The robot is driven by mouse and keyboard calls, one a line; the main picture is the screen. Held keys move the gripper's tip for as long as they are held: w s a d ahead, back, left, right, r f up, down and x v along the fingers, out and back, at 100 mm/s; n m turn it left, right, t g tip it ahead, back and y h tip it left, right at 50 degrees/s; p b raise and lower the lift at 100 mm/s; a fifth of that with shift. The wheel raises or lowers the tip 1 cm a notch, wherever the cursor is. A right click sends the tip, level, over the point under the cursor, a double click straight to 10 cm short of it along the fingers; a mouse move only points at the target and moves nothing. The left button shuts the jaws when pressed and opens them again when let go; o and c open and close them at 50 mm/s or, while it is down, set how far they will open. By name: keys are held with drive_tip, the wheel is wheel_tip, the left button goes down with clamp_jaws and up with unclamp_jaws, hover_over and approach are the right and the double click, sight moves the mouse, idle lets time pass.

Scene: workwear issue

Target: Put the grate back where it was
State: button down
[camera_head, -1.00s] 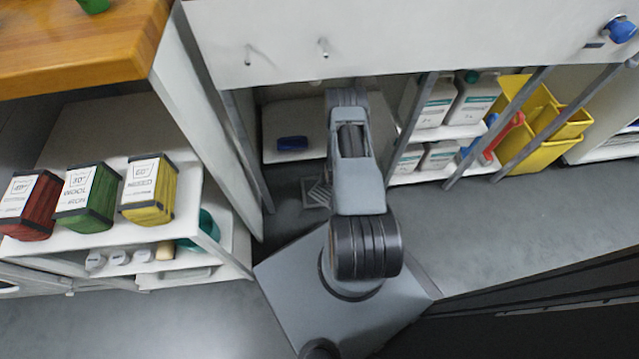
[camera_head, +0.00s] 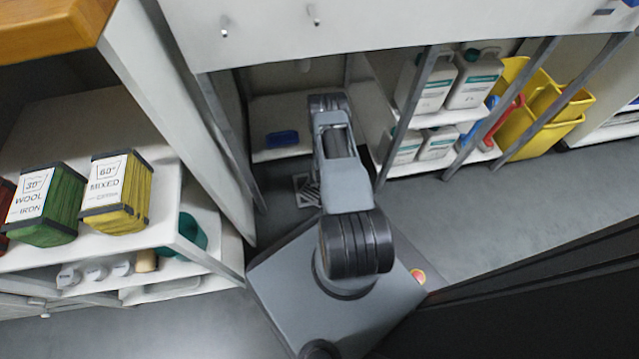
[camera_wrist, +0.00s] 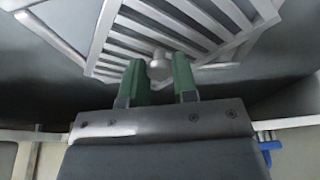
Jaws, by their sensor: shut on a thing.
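The grate (camera_wrist: 190,42) is a light metal plate with slanted bars and a round knob (camera_wrist: 160,66). In the wrist view it fills the top middle. My gripper (camera_wrist: 159,60) has its two green fingers on either side of the knob and is shut on it. In the head view part of the grate (camera_head: 305,188) shows beside my arm, under the counter. My fingers are hidden there behind my arm. I cannot tell whether the grate touches the floor. The spot it came from cannot be made out.
A low shelf with a blue object (camera_head: 282,138) stands behind the grate. White jugs (camera_head: 433,80) and yellow bins (camera_head: 540,115) are to the right, behind slanted metal legs (camera_head: 512,95). A shelf unit with green (camera_head: 48,205) and yellow (camera_head: 118,195) bundles stands left. Grey floor is open at right.

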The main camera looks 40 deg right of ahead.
drive_tip(key=shift+f, duration=0.25)
drive_tip(key=c, duration=0.9)
unclamp_jaws()
drive_tip(key=d+p+v, duration=0.1)
drive_tip(key=p+v, duration=0.3)
drive_tip(key=v, duration=0.4)
drive_tip(key=shift+a, duration=0.4)
drive_tip(key=shift+s+r, duration=0.1)
